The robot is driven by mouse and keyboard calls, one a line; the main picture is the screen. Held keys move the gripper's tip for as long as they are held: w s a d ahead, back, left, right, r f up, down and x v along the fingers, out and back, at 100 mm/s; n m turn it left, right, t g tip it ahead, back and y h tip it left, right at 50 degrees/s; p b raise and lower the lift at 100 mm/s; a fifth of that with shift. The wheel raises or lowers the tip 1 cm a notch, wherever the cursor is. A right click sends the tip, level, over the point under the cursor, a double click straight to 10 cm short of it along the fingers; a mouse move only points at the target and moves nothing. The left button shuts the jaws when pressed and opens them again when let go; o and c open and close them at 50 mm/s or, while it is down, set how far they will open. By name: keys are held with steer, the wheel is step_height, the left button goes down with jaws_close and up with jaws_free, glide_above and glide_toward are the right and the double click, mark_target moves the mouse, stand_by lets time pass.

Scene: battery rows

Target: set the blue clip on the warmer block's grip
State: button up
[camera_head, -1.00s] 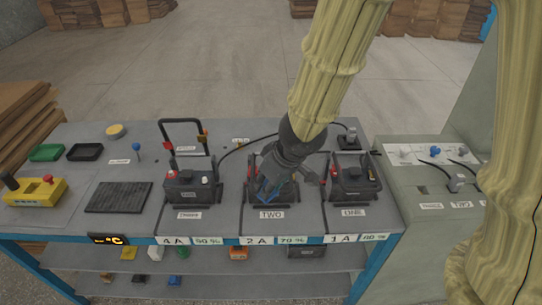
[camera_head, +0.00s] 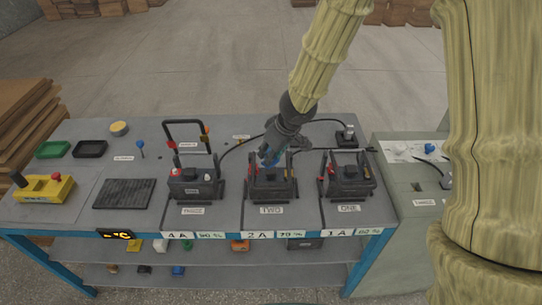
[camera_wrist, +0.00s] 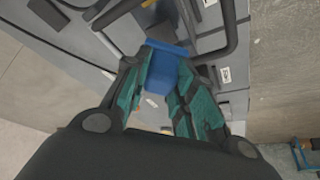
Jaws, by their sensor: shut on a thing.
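My gripper (camera_head: 270,158) is shut on the blue clip (camera_wrist: 163,69), which sits between the teal finger pads in the wrist view. In the head view the gripper is over the back of the middle battery block (camera_head: 271,185), labelled TWO. I cannot tell whether the clip touches that block's grip. The left block (camera_head: 194,186) has its black handle raised, with red and orange pieces on it. The right block (camera_head: 347,182), labelled ONE, has a low handle. The frames do not show which block is warmer; the yellow meter (camera_head: 45,189) lies at the far left.
A dark ribbed pad (camera_head: 124,194) lies left of the blocks. Green (camera_head: 53,149) and black (camera_head: 90,149) trays are at the back left. A black cable runs behind the blocks to a plug (camera_head: 346,137). A grey cabinet (camera_head: 408,206) stands at the right.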

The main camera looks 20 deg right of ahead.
steer(key=shift+w+d+p, duration=0.15)
steer(key=shift+w+p, duration=0.15)
steer(key=shift+w, duration=0.05)
steer(key=shift+w+f+b, duration=0.1)
steer(key=shift+f+b, duration=1.3)
steer(key=shift+f, duration=0.45)
steer(key=shift+f, duration=0.15)
steer(key=o, duration=1)
steer(key=shift+r, duration=0.4)
steer(key=shift+p+v, duration=3.5)
steer(key=shift+v, duration=2.35)
steer(key=shift+f, duration=0.1)
